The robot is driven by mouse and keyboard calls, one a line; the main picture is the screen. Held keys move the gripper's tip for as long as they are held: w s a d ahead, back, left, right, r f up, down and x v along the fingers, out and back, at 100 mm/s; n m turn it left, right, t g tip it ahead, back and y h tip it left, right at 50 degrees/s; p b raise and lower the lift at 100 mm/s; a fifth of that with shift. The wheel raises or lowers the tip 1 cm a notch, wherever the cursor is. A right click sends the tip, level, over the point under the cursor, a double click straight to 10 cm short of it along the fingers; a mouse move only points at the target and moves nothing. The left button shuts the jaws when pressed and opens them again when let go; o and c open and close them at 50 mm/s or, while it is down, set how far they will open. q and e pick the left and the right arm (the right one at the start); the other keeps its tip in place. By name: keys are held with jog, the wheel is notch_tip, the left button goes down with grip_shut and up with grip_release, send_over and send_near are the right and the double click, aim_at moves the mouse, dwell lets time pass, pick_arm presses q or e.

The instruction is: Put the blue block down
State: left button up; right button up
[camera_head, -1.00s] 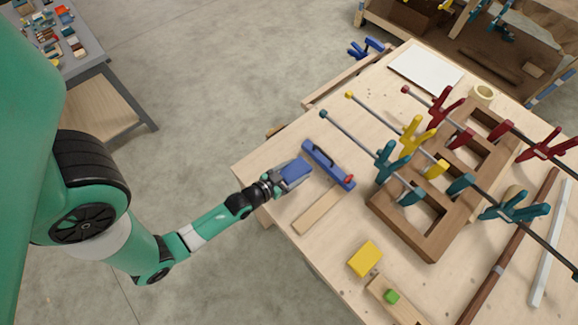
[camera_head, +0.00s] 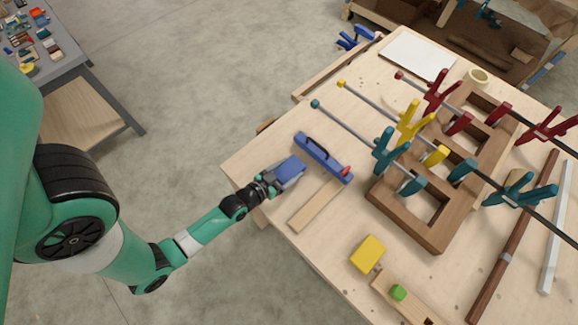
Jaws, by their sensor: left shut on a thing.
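The blue block (camera_head: 291,169) is in my left gripper (camera_head: 281,178), near the left corner of the wooden workbench (camera_head: 262,152). My left gripper is shut on the block. I cannot tell whether the block touches the bench top or hangs just above it. My right gripper is not in view.
A light wood strip (camera_head: 316,206) lies below the plane. A brown wooden frame (camera_head: 405,222) with several clamps fills the middle right.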

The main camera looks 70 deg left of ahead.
pick_arm(q)
jog(key=shift+s+f, duration=0.1)
jog(key=shift+f, duration=0.1)
jog(key=o, duration=1.4)
jog(key=shift+f, duration=0.15)
jog(key=shift+r, duration=0.25)
jog(key=shift+r+p, duration=0.55)
jog(key=shift+p, duration=0.15)
jog(key=b+v, duration=0.2)
jog(key=v, duration=0.9)
jog(key=shift+s+d+f, duration=0.1)
jog(key=shift+s+d, duration=0.05)
jog(key=shift+s, duration=0.15)
jog(key=shift+s+d, duration=0.1)
jog(key=shift+r, duration=0.25)
